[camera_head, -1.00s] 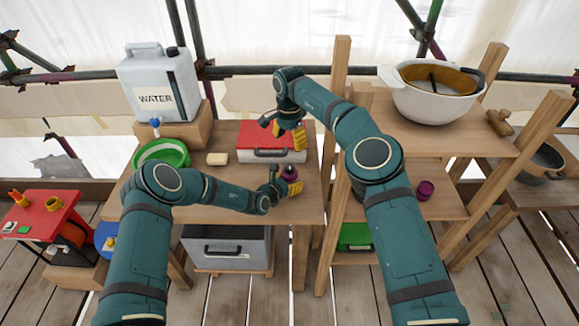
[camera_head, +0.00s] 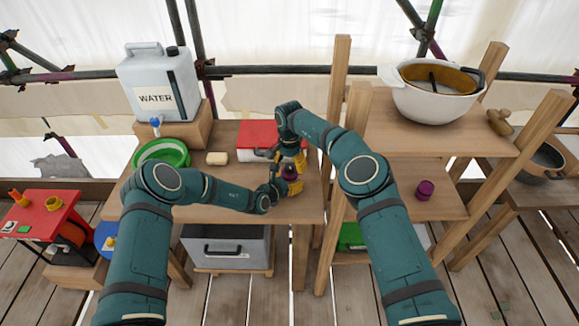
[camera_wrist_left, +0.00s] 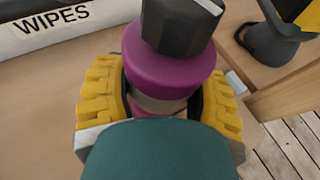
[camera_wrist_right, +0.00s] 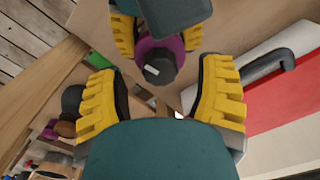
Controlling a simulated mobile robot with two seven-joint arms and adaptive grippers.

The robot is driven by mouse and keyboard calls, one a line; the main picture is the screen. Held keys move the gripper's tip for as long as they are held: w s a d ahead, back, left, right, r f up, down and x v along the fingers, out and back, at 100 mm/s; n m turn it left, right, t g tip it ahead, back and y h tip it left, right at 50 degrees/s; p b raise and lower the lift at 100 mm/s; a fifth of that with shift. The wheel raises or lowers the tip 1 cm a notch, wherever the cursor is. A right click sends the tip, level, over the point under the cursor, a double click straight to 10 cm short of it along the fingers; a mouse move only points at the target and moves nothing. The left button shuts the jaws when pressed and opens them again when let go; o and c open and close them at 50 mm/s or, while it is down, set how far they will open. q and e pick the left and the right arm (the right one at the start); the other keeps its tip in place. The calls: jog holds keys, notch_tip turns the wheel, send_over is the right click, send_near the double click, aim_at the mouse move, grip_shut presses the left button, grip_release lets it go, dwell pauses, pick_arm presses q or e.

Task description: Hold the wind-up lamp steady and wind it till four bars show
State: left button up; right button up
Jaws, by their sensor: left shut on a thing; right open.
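The wind-up lamp (camera_head: 290,172) is small and purple with a black knob on top, standing near the table's front right. My left gripper (camera_head: 287,184) is shut around its body; the left wrist view shows the lamp (camera_wrist_left: 172,72) between the yellow fingers and the dark knob (camera_wrist_left: 182,28) above them. The knob has a pale mark. My right gripper (camera_head: 294,160) is open just above and behind the lamp. In the right wrist view the knob (camera_wrist_right: 158,66) lies beyond and between its spread fingers (camera_wrist_right: 158,98), without clear contact. No bars are readable.
A red-topped box (camera_head: 257,132) stands close behind the lamp. White soap (camera_head: 217,158), a green basin (camera_head: 162,152) and a water canister (camera_head: 157,85) stand to the left. A wooden shelf post (camera_head: 335,110) rises close on the right. A second purple object (camera_head: 425,190) sits on the shelf.

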jog(key=shift+f, duration=0.75)
grip_shut()
jog(key=shift+m, duration=0.3)
